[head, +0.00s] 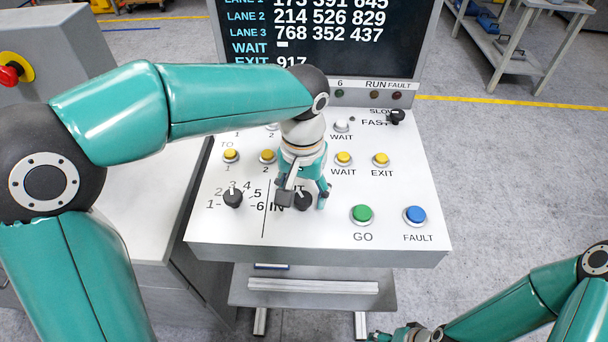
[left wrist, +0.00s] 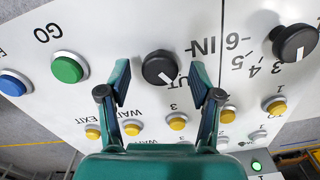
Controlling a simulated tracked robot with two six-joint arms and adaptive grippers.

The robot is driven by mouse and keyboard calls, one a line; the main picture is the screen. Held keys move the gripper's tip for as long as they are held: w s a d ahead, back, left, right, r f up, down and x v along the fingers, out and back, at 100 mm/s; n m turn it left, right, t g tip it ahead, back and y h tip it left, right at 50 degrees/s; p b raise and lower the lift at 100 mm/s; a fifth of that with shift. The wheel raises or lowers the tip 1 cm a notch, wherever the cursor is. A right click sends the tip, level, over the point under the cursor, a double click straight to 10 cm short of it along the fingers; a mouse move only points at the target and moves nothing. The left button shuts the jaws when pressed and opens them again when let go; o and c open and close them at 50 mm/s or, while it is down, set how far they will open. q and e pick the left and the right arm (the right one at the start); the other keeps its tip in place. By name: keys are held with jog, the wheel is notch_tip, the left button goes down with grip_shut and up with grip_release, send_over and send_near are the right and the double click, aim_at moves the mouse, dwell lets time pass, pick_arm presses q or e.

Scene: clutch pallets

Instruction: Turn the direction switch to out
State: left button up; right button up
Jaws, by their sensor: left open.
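The direction switch (head: 303,202) is a black knob on the white sloping panel (head: 325,222). It also shows in the left wrist view (left wrist: 158,66), where its white mark points to the lower right, towards the partly hidden OUT label; the IN label (left wrist: 203,46) stands to the right of the knob. My left gripper (head: 304,197) is open over the switch, and in the left wrist view its fingers (left wrist: 159,85) stand on either side of the knob, apart from it. My right gripper (head: 400,334) is at the bottom edge, partly cut off.
A numbered knob (head: 233,198) is left of the switch. Green GO (head: 362,214) and blue FAULT (head: 415,215) buttons are to the right. Yellow buttons (head: 343,159) stand behind my left gripper. A small speed knob (head: 396,116) and a screen (head: 325,35) are farther back.

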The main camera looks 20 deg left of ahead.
aim_at(303, 197)
pick_arm(q)
notch_tip(303, 197, up, 12)
jog(key=shift+f, duration=0.25)
dwell(0.6)
